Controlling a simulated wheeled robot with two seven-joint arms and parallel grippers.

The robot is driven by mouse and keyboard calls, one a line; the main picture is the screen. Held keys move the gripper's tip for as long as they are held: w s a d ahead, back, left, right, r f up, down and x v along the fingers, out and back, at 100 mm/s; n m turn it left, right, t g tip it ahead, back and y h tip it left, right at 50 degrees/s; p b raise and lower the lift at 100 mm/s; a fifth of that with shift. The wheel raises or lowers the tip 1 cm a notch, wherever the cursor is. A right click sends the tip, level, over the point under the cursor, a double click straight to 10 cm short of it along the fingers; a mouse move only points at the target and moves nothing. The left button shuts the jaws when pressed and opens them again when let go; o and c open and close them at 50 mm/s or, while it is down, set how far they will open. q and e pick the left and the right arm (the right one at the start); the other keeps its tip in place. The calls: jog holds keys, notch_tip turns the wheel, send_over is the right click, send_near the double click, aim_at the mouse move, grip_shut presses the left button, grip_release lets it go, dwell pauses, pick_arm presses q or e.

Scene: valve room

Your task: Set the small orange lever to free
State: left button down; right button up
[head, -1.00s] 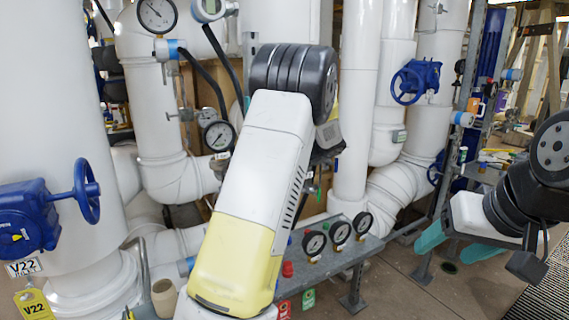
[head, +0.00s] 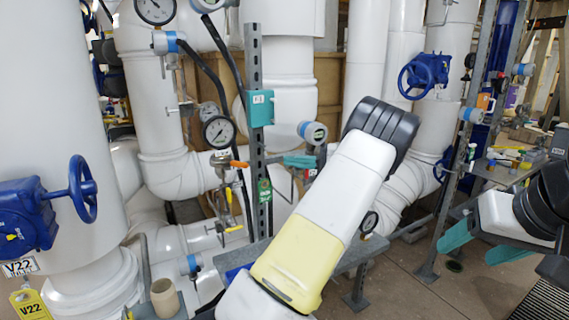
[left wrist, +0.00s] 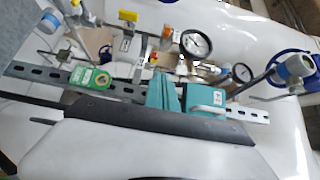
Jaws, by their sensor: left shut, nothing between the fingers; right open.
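The small orange lever (head: 238,163) sticks out to the right from a small valve, just left of an upright perforated post (head: 255,75) in the head view. In the left wrist view an orange piece, likely this lever (left wrist: 167,45), shows beside the dial gauge. My left gripper (head: 298,161) is shut and empty, to the right of the post and apart from the lever. Its teal fingers also show in the left wrist view (left wrist: 161,92), in front of the post. My right gripper (head: 482,246) is open and empty at the right.
A teal box (head: 260,108) is fixed to the post, with a green tag (head: 264,191) lower down. A blue handwheel (head: 82,189) is at the left. My left arm hides part of the bench.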

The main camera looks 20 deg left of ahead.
aim_at(239, 164)
pick_arm(q)
jog(key=s+a, duration=0.5)
jog(key=a, duration=0.5)
jog(key=shift+s, duration=0.3)
